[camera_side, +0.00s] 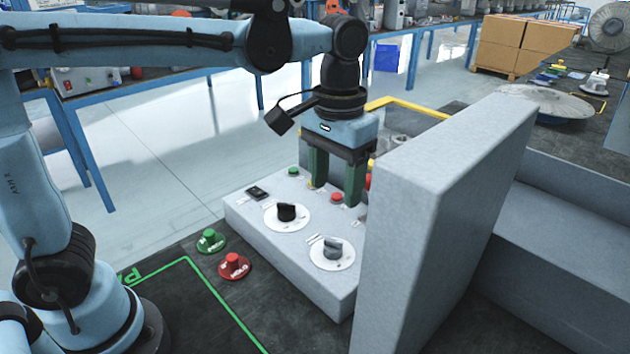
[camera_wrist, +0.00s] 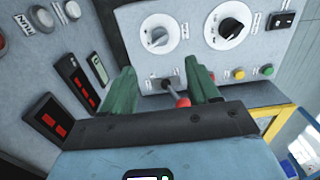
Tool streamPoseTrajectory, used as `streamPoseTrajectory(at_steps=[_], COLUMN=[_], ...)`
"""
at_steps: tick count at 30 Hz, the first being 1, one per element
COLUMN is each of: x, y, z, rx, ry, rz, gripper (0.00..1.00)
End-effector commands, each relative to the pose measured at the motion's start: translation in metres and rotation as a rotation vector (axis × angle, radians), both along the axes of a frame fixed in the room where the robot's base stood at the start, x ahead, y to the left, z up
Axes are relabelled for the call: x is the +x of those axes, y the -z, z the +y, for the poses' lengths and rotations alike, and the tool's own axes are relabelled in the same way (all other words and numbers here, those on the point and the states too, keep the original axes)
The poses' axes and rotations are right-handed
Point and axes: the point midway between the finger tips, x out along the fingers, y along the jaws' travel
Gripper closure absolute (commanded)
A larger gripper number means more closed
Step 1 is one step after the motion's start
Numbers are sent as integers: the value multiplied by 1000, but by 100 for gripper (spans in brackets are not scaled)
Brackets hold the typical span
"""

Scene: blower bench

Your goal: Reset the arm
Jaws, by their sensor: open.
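My gripper (camera_side: 335,192) points down over the sloped grey control box (camera_side: 285,258), its two green fingers apart. In the wrist view my gripper (camera_wrist: 162,82) shows its fingers on either side of a lever with a red knob (camera_wrist: 183,102). The lever is between the fingers, and I see no finger closed on it. Whether a finger touches it or the box is unclear. A red knob (camera_side: 337,197) also shows between the fingers in the side view.
The box carries a black dial (camera_side: 287,212), a grey dial (camera_side: 333,249) and a rocker switch (camera_side: 258,192). A tall grey panel (camera_side: 440,215) stands close on the right. Green (camera_side: 211,241) and red (camera_side: 234,266) buttons sit on the dark bench at front left.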

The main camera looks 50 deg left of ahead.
Motion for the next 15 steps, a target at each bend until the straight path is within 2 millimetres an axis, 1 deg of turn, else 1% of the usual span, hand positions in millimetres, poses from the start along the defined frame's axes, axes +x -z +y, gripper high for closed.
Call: streamPoseTrajectory(at_steps=[11, 15], x=[-1, -6], y=[-1, 1], z=[2, 15], rx=[-2, -17], ry=[-1, -2], rz=[-5, -58], gripper=[40, 40])
